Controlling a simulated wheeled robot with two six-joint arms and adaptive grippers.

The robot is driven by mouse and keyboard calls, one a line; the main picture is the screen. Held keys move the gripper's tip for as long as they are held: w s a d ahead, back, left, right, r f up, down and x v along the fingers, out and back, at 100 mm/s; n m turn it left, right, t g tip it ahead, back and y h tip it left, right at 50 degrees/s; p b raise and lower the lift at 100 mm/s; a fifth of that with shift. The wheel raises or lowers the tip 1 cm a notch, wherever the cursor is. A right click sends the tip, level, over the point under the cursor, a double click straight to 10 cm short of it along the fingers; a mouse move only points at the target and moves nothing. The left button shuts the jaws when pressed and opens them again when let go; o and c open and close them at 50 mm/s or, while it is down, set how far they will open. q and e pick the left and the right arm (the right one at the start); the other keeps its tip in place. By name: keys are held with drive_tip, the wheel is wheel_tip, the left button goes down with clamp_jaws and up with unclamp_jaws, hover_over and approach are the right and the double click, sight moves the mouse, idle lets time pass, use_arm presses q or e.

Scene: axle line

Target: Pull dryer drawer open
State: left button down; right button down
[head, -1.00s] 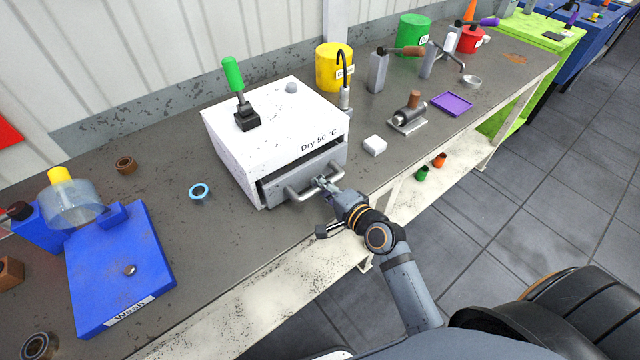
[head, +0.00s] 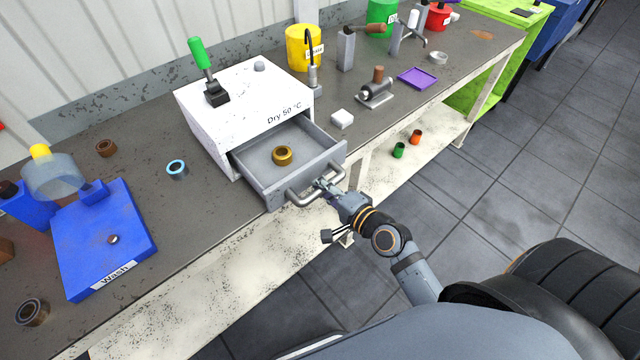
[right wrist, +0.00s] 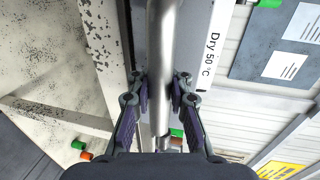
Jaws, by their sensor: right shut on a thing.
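The dryer (head: 245,105) is a white speckled box labelled "Dry 50 °C" on the bench, with a green-handled lever on top. Its grey drawer (head: 255,166) is pulled well out toward me, and a brass-coloured ring (head: 282,156) lies inside. The drawer's bar handle (head: 303,198) runs along its front. My right gripper (head: 327,186) is shut on the handle near its right end. In the right wrist view the handle bar (right wrist: 160,70) passes between the fingers of my right gripper (right wrist: 159,98). My left gripper is not in view.
A blue wash station (head: 104,240) stands left on the bench (head: 190,225). A light blue ring (head: 176,168) lies left of the dryer. A white block (head: 342,119), a purple tray (head: 417,77) and a yellow canister (head: 304,48) are to the right. Floor before the drawer is clear.

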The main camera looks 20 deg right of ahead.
drive_tip(key=c, duration=1.8)
unclamp_jaws()
drive_tip(key=shift+w+r, duration=0.1)
drive_tip(key=shift+r, duration=0.1)
drive_tip(key=shift+o, duration=2.9)
drive_tip(key=shift+f, duration=0.1)
drive_tip(key=shift+s+d, duration=0.1)
drive_tip(key=shift+s, duration=0.35)
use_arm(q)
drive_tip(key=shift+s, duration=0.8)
use_arm(e)
drive_tip(key=f+v, duration=0.2)
drive_tip(key=v, duration=1)
drive_tip(key=shift+s, duration=0.35)
